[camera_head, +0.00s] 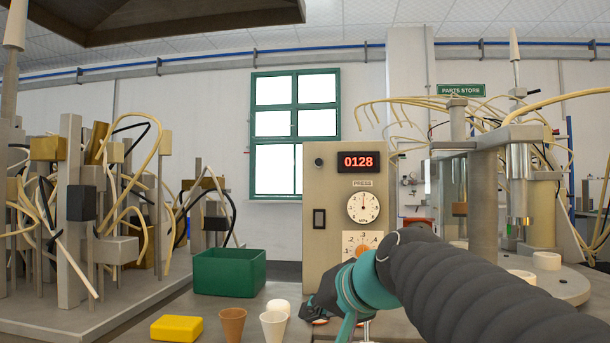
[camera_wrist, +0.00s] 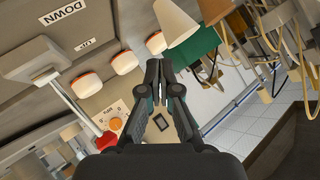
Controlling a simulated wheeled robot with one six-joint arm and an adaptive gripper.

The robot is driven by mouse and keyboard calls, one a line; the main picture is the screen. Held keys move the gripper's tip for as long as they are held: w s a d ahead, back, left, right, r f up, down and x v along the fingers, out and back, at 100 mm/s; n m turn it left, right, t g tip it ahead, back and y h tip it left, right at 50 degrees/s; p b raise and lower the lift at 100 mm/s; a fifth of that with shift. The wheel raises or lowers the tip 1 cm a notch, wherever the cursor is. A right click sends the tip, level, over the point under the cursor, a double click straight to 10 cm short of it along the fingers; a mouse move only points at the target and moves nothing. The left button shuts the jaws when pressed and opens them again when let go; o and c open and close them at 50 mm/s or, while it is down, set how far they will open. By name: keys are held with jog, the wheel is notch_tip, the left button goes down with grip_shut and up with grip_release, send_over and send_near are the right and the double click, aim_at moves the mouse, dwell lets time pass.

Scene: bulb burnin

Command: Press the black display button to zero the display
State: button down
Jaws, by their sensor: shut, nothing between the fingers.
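The red display reading 0128 (camera_head: 358,162) sits at the top of a beige panel (camera_head: 328,260) in the head view. A round black button (camera_head: 319,162) is just left of the display. My gripper (camera_head: 318,308) is low in front of the panel's base, well below the button and apart from it. In the wrist view my gripper (camera_wrist: 158,66) has its fingers together with nothing between them. The display and the round button cannot be made out in the wrist view.
The panel also bears a dark rectangular switch (camera_head: 319,218), a gauge (camera_head: 363,207) and an orange knob (camera_wrist: 115,124). A green bin (camera_head: 229,272), a yellow block (camera_head: 177,328) and cups (camera_head: 232,322) stand left. Orange-and-white domes (camera_wrist: 125,62) lie near the fingers.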

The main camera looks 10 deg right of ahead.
aim_at(320, 162)
jog(key=w+d+r+m+t+y+b, duration=0.1)
jog(key=w+r+t, duration=0.1)
jog(key=w+r, duration=0.3)
jog(key=w+d+r+m+t+y+b, duration=0.1)
jog(key=w+r, duration=0.4)
jog(key=r, duration=0.7)
jog(key=w+d+r+m+t+y+b, duration=0.1)
jog(key=w+r+t, duration=0.3)
jog(key=r, duration=0.4)
jog(key=shift+w+d+r+t+y+b, duration=0.2)
jog(key=shift+w+d+t+y+b, duration=0.25)
jog(key=shift+y+b, duration=0.25)
jog(key=shift+w+a, duration=0.1)
jog(key=shift+w, duration=0.05)
jog(key=shift+w+d+p, duration=0.45)
jog(key=shift+w+p, duration=0.25)
jog(key=shift+w, duration=0.65)
jog(key=shift+w+d+p, duration=0.45)
jog(key=shift+w+p, duration=0.25)
jog(key=shift+w, duration=0.65)
jog(key=shift+w+d+p, duration=0.45)
jog(key=shift+w+p, duration=0.25)
jog(key=shift+w, duration=0.65)
jog(key=shift+w, duration=0.1)
jog(key=shift+w+d, duration=0.1)
jog(key=shift+w, duration=0.2)
